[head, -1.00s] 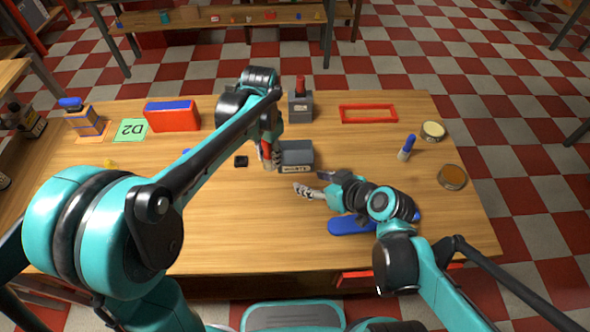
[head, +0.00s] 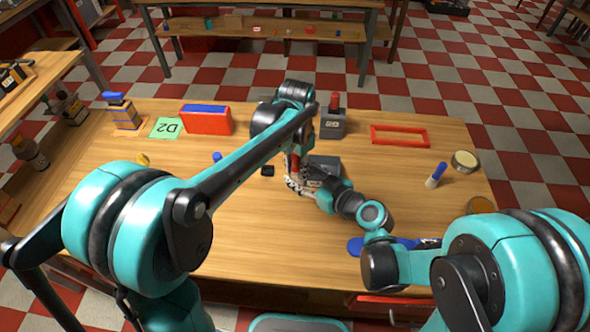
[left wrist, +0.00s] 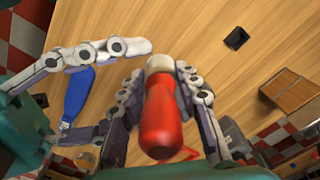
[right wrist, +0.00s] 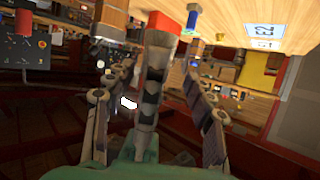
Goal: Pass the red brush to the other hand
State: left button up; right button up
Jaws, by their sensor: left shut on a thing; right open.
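The red brush (left wrist: 162,115) is upright in my left gripper (left wrist: 165,95), whose fingers are shut around it in the left wrist view. In the head view the brush (head: 294,165) is partly hidden by the arms. My right gripper (head: 298,188) has come in low from the right, close to the left gripper and the brush. In the right wrist view my right gripper (right wrist: 155,105) is open, its fingers spread on both sides of a greyish part with red above it. I cannot tell whether they touch the brush.
A grey block (head: 325,165) stands just right of the grippers. A red box (head: 207,122) stands back left. The front left table is clear.

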aim_at(294, 169)
jog(key=shift+x, duration=1.8)
pick_arm(q)
jog(key=shift+d, duration=0.1)
pick_arm(e)
grip_shut()
pick_arm(q)
jog(key=o, duration=1.3)
jog(key=shift+c, duration=0.2)
